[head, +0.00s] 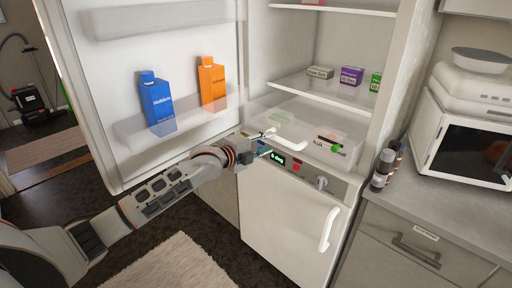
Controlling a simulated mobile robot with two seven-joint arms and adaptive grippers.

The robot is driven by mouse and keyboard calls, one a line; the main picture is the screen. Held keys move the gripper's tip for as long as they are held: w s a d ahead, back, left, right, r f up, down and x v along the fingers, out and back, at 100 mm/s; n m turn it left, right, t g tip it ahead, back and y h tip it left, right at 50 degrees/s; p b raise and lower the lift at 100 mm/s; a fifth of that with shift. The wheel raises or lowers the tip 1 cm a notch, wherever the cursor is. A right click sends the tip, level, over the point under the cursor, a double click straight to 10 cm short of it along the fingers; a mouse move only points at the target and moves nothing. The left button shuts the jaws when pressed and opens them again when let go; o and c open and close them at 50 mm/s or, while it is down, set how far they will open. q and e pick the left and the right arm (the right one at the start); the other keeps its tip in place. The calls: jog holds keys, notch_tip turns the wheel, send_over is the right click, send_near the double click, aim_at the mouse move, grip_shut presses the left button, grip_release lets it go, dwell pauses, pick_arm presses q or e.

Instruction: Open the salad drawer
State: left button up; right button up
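The fridge stands open. The clear salad drawer (316,128) sits at the bottom of its compartment, with a white bar handle (291,144) across its front. Blurred red and green items show through the drawer's right part. My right gripper is out of view.
The open fridge door (200,75) is at the left, with a blue carton (157,103) and an orange carton (212,84) in its rack. Below is a white appliance (287,222) with a lit display. A microwave (465,140) and bottles (384,168) stand on the right counter.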

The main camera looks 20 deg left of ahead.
pick_arm(q)
jog(key=shift+v, duration=2.75)
jog(key=s+d+f+n+g, duration=0.1)
jog(key=s+d+f+n, duration=0.3)
jog(key=s+f, duration=0.5)
jog(key=s+d+f+n+g, duration=0.1)
jog(key=s+d+f+n, duration=0.4)
jog(key=f, duration=0.6)
jog(key=s+f+n+g+y, duration=0.1)
jog(key=s+f+n, duration=0.3)
jog(key=s, duration=0.6)
jog(key=s+f+n+y, duration=0.1)
jog(key=s+f+n, duration=0.3)
jog(key=s+f, duration=0.4)
jog(key=s, duration=0.3)
jog(key=shift+s+f+n+g+y, duration=0.2)
jog(key=shift+f+n+g+y, duration=0.1)
jog(key=shift+g, duration=0.1)
